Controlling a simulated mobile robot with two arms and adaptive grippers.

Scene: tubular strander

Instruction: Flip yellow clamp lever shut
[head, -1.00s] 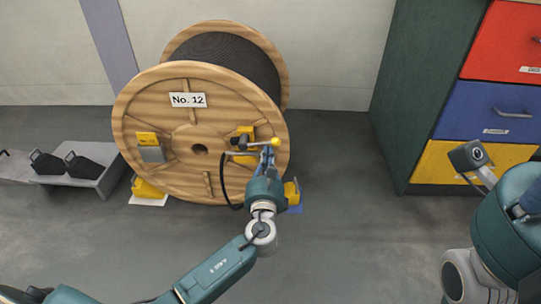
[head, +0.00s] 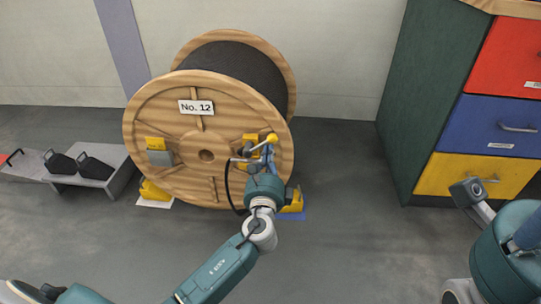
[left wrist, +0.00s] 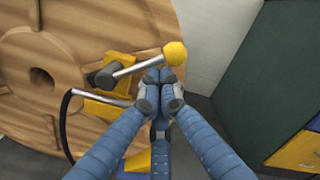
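The yellow clamp lever, a grey bar with a round yellow knob (head: 271,138), sits on the right side of the wooden reel's face (head: 200,190). The bar slants up to the right from a dark pivot on a yellow block (left wrist: 115,97); its knob also shows in the left wrist view (left wrist: 174,53). My left gripper (left wrist: 160,80) has its blue fingers together, tips just below the knob, touching or very near the bar. Nothing shows held between them. In the head view my left gripper (head: 267,156) partly hides the clamp.
A black hose (head: 229,185) curves down beside the clamp. Yellow chocks (head: 153,190) stand at the reel's foot. A low grey bench (head: 122,178) with black weights is at left. A green cabinet with coloured drawers (head: 475,174) is at right, with open floor between.

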